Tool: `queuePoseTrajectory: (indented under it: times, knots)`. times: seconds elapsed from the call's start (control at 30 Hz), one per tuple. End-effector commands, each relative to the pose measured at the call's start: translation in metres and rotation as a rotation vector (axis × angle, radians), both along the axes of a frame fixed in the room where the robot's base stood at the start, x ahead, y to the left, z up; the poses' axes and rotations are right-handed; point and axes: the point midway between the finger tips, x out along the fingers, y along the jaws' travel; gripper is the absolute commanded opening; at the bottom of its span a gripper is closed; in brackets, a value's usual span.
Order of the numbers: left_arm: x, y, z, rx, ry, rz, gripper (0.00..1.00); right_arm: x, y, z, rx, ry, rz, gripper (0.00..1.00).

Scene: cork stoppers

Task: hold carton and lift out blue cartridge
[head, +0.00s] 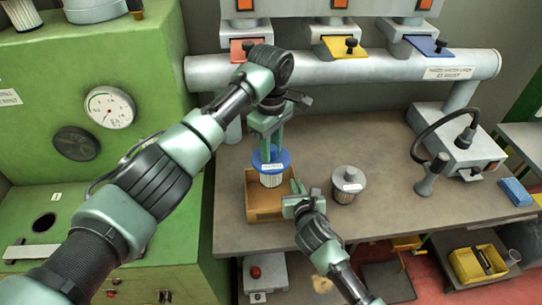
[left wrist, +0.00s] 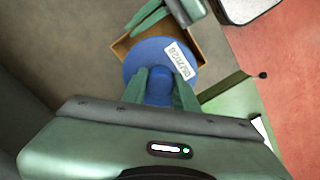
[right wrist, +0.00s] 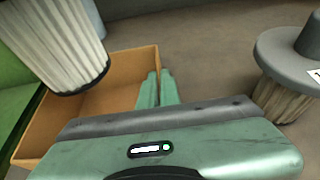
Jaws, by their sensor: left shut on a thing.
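The blue cartridge (head: 284,158) has a blue round top with a white label and a white pleated body. My left gripper (head: 268,148) is shut on its top knob, also seen in the left wrist view (left wrist: 160,85). The cartridge hangs upright over the open brown carton (head: 262,215). In the right wrist view its dark-rimmed lower end (right wrist: 82,82) shows above the carton floor (right wrist: 95,110). My right gripper (head: 297,188) is at the carton's right wall, its fingers (right wrist: 158,88) close together on either side of that wall.
A grey cartridge (head: 348,186) stands on the bench (head: 400,190) to the right of the carton. A grey pipe (head: 350,68) with coloured plates runs behind. A green machine (head: 100,60) with a gauge stands left. A blue block (head: 515,191) lies far right.

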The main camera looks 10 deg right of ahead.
Motion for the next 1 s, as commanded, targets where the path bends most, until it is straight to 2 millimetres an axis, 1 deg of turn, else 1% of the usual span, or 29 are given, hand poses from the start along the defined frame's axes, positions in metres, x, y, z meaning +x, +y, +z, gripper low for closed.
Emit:
queuePoseTrajectory:
  times: [0.2, 0.27, 0.3, 0.6, 0.73, 0.87, 1.0]
  knots:
    - [0.0, 0.0, 0.001, -0.001, -0.001, -0.001, 0.0, 0.0, 0.0, -0.001, 0.0, 0.002, -0.001, 0.0]
    - [0.0, -0.001, 0.001, -0.001, -0.001, -0.001, 0.0, 0.0, 0.0, -0.001, 0.0, 0.002, -0.001, 0.17]
    - [0.0, -0.001, 0.001, -0.001, -0.001, -0.001, 0.0, 0.0, 0.0, -0.001, 0.0, 0.002, -0.001, 0.28]
    - [0.0, -0.001, 0.001, -0.001, -0.001, -0.001, 0.0, 0.0, 0.0, 0.0, 0.0, 0.001, 0.0, 0.29]
    - [0.0, -0.001, 0.001, -0.001, -0.001, -0.001, 0.0, -0.006, -0.001, 0.002, -0.001, 0.001, 0.0, 0.29]
    - [0.0, -0.001, 0.001, -0.001, -0.001, -0.001, 0.0, -0.022, -0.001, 0.008, -0.001, 0.001, 0.0, 0.29]
    - [0.0, -0.001, 0.001, -0.001, -0.001, -0.001, 0.0, -0.049, 0.0, 0.019, -0.001, 0.001, 0.002, 0.29]
